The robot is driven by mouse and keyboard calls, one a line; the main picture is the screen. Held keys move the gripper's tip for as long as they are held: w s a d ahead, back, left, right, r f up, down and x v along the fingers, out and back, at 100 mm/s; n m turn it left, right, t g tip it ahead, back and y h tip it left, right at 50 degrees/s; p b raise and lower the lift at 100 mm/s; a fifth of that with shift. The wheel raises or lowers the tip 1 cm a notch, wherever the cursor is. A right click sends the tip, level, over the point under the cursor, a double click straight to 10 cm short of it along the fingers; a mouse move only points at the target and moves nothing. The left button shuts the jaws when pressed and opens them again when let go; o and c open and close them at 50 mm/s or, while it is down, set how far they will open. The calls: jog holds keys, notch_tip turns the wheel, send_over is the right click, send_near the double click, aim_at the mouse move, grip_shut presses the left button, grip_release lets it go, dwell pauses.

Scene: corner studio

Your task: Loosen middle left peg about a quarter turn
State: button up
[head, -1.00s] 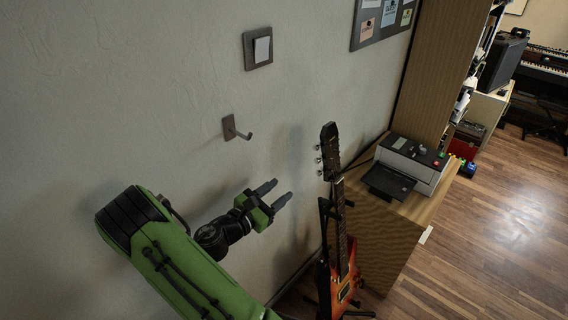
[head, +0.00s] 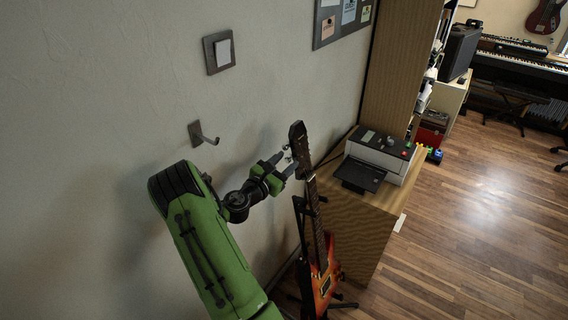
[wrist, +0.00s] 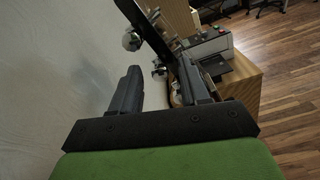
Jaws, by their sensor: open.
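The red-orange electric guitar (head: 322,272) stands upright in a stand, with its dark headstock (head: 297,134) at the top. Small silver pegs (head: 285,147) stick out of the headstock's left side. My gripper (head: 286,161) is open at the lower pegs, its fingertips pointing at the headstock. In the wrist view, one silver peg (wrist: 131,41) lies beyond the left fingertip. Another peg (wrist: 158,69) shows in the gap between the fingers, near the right finger. I cannot tell whether this is the middle left peg or whether a finger touches it.
The wall with a hook (head: 204,134) and a switch (head: 219,52) runs close behind my arm. A wooden cabinet (head: 372,225) with a printer (head: 378,158) stands right of the guitar. The wooden floor (head: 470,240) at right is open.

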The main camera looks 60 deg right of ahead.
grip_shut()
jog(key=shift+m, duration=0.4)
jog(key=m+b, duration=0.3)
jog(key=shift+f+m, duration=0.1)
jog(key=shift+m, duration=0.3)
jog(key=m+b, duration=0.3)
jog(key=m, duration=0.1)
jog(key=shift+m, duration=0.3)
jog(key=m+b, duration=0.4)
jog(key=shift+f, duration=0.1)
jog(key=m+b, duration=0.3)
jog(key=m, duration=0.1)
jog(key=shift+m+b, duration=0.3)
jog(key=shift+b, duration=0.1)
